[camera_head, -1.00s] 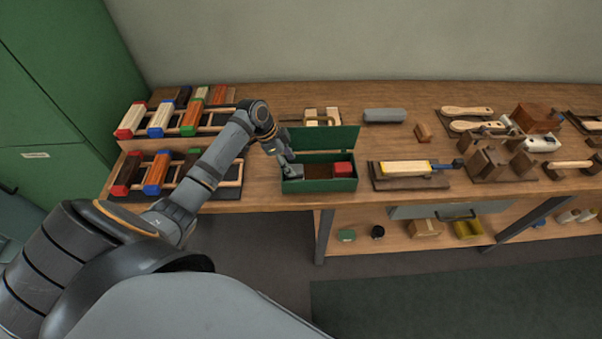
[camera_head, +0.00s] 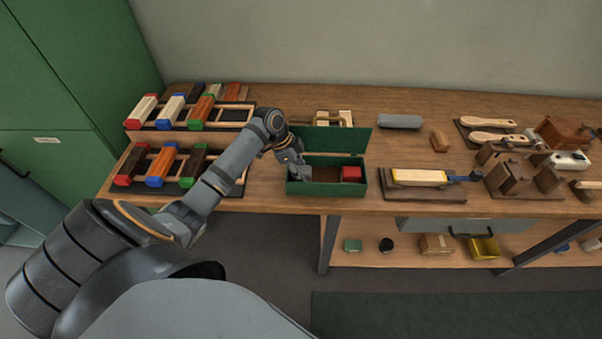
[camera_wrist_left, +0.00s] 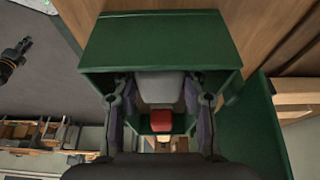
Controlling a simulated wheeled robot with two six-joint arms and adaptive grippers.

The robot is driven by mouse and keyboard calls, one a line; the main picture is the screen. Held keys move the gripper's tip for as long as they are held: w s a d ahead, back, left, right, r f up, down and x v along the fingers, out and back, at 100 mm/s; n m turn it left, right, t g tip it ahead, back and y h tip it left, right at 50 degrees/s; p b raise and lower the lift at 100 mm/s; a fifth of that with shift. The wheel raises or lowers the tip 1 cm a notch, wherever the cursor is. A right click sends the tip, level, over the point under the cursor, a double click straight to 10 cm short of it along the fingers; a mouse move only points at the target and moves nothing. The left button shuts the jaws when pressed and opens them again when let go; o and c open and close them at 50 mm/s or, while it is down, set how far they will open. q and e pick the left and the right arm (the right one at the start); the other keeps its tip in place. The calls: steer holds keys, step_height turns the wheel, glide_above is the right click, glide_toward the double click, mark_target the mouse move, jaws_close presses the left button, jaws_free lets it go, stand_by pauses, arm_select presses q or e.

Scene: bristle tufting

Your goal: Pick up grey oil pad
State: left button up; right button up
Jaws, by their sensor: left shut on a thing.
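The grey oil pad (camera_wrist_left: 160,88) is between the two fingers of my left gripper (camera_wrist_left: 162,98) in the left wrist view, and the fingers are shut on it. In the head view, the left gripper (camera_head: 299,171) is at the left end of an open green box (camera_head: 325,189). The pad is mostly hidden there by the gripper and the box wall. A red block (camera_head: 351,174) sits in the right end of the box, and it also shows beyond the pad in the wrist view (camera_wrist_left: 161,120). My right gripper is not in view.
The box's raised lid (camera_head: 330,139) stands behind the gripper. Racks of coloured blocks (camera_head: 165,165) lie to the left. A yellow-edged wooden block (camera_head: 419,177) on a dark board lies to the right. A grey cylinder (camera_head: 400,121) lies behind on the workbench (camera_head: 385,150).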

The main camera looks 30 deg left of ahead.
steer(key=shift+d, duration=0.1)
arm_select(q)
steer(key=shift+a+r, duration=0.1)
steer(key=shift+r, duration=0.4)
steer(key=s+d+r+b, duration=0.2)
steer(key=s+d+r, duration=0.6)
steer(key=d+r, duration=0.3)
steer(key=shift+s+d+r, duration=0.15)
steer(key=shift+s+r, duration=0.1)
steer(key=shift+r, duration=0.25)
steer(key=o, duration=0.6)
steer(key=c, duration=0.5)
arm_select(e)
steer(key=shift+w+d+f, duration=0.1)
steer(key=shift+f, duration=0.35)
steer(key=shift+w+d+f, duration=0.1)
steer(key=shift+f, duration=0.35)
